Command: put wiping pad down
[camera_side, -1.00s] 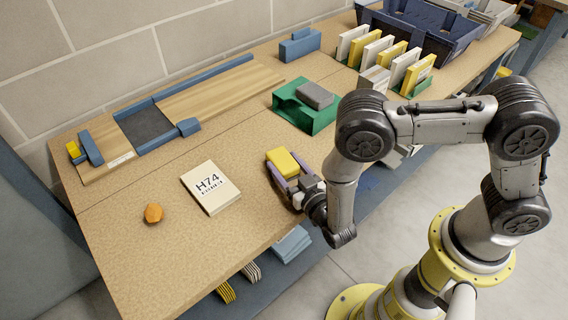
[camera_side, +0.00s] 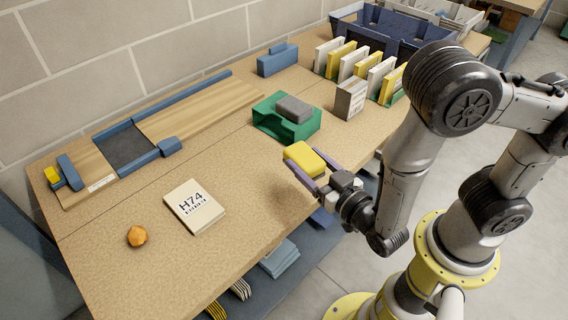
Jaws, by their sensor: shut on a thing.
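The yellow wiping pad (camera_side: 304,159) is between the fingers of my gripper (camera_side: 303,172), near the front edge of the bench. My gripper is shut on it. The pad appears to be held above the bench top, with a shadow on the wood to its left. The fingers hide part of the pad's sides. A green holder (camera_side: 283,131) with a grey block (camera_side: 294,109) on it stands just behind the pad, apart from it.
A white H74 card (camera_side: 194,206) and an orange lump (camera_side: 137,236) lie on the bench at left. A blue-edged wooden board (camera_side: 190,108) runs along the back. Upright white and yellow panels (camera_side: 340,60) and a dark blue bin (camera_side: 405,35) stand at back right. Bench between card and gripper is clear.

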